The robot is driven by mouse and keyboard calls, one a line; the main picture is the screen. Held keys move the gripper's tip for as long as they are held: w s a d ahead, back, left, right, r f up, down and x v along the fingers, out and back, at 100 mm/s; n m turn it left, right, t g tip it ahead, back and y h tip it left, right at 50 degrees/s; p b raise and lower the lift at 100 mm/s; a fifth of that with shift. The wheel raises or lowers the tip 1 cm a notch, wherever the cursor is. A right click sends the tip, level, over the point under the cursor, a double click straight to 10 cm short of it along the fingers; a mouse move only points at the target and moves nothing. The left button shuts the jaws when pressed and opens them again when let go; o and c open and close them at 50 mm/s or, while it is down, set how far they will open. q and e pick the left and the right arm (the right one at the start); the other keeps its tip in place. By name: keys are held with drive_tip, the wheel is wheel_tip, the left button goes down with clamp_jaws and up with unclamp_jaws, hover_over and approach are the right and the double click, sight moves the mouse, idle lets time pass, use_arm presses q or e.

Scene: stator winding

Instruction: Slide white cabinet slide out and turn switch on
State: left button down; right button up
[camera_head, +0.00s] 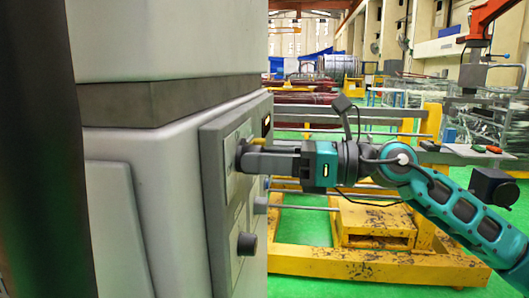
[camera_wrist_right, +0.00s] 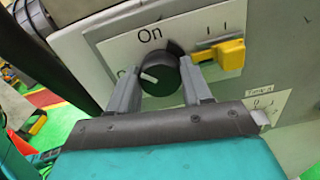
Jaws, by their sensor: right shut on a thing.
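The white cabinet (camera_head: 165,190) fills the left of the head view, with a grey control panel (camera_head: 217,215) on its side. My right gripper (camera_head: 247,158) reaches in from the right and is shut on a black rotary switch (camera_wrist_right: 160,82). In the right wrist view the two grey fingers (camera_wrist_right: 160,72) stand on either side of the switch knob. The knob's white mark points toward its left side. An "On" label is printed above the knob; another label at left is mostly hidden by a finger. My left gripper is not in view.
A yellow lever (camera_wrist_right: 231,53) sits right of the switch. Another dark knob (camera_head: 247,243) is lower on the panel. Yellow frames (camera_head: 370,262) and metal bars (camera_head: 345,110) stand behind my right arm. Green floor (camera_head: 300,225) shows between them.

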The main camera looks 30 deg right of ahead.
use_arm(q)
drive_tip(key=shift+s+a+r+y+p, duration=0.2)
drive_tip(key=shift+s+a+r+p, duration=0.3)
drive_tip(key=shift+p, duration=0.85)
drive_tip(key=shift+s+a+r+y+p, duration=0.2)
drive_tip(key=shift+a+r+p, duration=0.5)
drive_tip(key=shift+p, duration=0.6)
use_arm(e)
drive_tip(key=shift+m, duration=4.5)
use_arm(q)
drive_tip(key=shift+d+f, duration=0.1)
use_arm(e)
drive_tip(key=o, duration=1.1)
drive_tip(key=shift+c, duration=0.2)
